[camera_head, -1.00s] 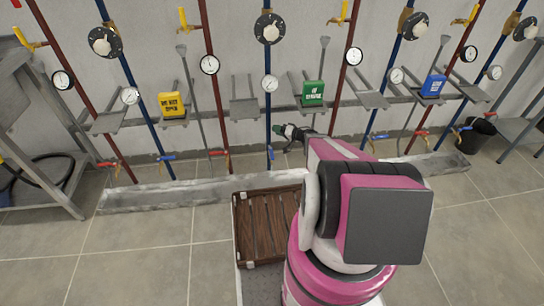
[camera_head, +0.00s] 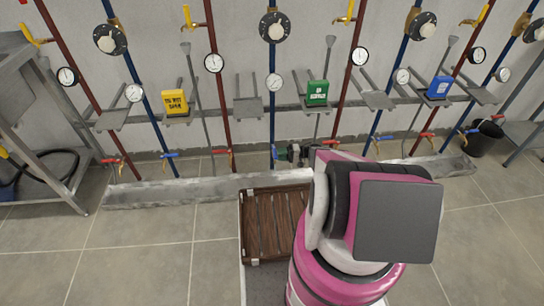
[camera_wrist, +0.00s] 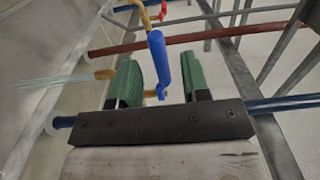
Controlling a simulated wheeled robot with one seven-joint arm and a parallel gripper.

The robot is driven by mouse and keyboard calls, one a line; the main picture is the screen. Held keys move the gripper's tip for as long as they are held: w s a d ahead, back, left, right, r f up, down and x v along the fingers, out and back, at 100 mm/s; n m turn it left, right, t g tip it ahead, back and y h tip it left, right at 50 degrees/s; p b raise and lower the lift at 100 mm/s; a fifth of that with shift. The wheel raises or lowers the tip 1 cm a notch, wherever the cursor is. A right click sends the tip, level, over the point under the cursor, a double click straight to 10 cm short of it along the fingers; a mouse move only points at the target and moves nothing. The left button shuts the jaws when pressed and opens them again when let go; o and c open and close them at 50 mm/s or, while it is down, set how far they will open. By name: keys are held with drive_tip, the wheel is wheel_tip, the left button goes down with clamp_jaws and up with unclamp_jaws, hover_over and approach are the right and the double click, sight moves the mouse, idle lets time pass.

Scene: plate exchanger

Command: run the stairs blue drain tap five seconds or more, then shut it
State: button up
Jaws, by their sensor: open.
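In the wrist view a blue tap lever (camera_wrist: 159,62) stands between the two green finger pads of my open gripper (camera_wrist: 162,80). I see a gap on both sides of the lever. Left of it a brass spout (camera_wrist: 105,74) sends out thin pale streams of water (camera_wrist: 50,81). In the head view my gripper (camera_head: 297,153) is low by the wall, just right of the blue tap handle (camera_head: 275,154) on the middle blue pipe (camera_head: 271,110). My arm hides part of the area below. I cannot read a "stairs" label.
Red pipes with red-handled taps (camera_head: 221,152) stand on either side. A stone trough (camera_head: 150,192) runs along the floor below. A metal rack (camera_head: 45,170) stands at left.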

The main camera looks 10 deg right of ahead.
drive_tip(key=shift+a, duration=2.45)
clamp_jaws()
